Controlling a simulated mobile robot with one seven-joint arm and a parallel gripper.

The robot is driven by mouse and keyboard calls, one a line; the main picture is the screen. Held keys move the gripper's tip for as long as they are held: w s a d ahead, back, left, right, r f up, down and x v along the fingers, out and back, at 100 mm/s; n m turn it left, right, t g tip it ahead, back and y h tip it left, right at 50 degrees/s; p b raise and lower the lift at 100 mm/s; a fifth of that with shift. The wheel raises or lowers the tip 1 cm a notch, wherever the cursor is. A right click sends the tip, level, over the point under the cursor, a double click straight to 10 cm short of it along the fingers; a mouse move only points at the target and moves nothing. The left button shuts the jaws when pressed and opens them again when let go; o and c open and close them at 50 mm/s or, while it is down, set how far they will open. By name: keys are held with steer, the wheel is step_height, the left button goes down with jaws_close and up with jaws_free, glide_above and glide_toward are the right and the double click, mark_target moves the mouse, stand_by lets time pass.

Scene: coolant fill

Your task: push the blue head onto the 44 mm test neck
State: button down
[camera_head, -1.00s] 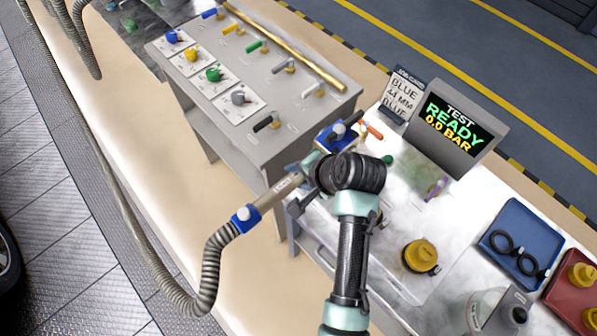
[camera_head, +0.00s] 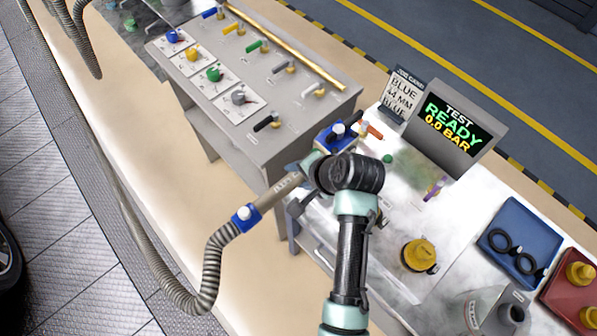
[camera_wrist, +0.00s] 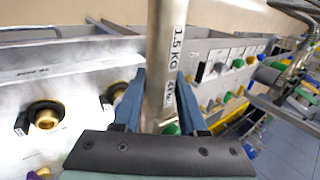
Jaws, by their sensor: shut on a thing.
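My gripper (camera_wrist: 160,102) is shut on the grey tube (camera_wrist: 166,45) of the filling tool, marked 1.5 KG, with a blue finger on each side. In the head view the tube (camera_head: 281,189) runs from a blue collar (camera_head: 246,215) on the ribbed hose into my gripper. The blue head (camera_head: 326,141), with a white knob, shows just beyond my wrist, roughly in line with the tube. The neck under it is hidden, so I cannot tell whether the head touches or sits on it. In the wrist view two brass necks in black rings (camera_wrist: 46,118) show at left.
The test screen (camera_head: 455,128) reads READY, 0.0 BAR. A card (camera_head: 402,95) reads BLUE 44 MM. A yellow-capped part (camera_head: 420,255), a blue tray (camera_head: 518,222) with black rings and a red tray (camera_head: 552,297) are at right. A valve bench (camera_head: 250,85) stands behind.

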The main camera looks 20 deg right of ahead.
steer(key=shift+s+f+b, duration=0.1)
steer(key=shift+f+b, duration=0.95)
steer(key=shift+f, duration=0.9)
stand_by(0.5)
steer(key=shift+c, duration=1.9)
jaws_free()
steer(key=b+v, duration=0.1)
steer(key=v, duration=1.2)
steer(key=shift+b, duration=0.3)
steer(key=shift+a, duration=0.1)
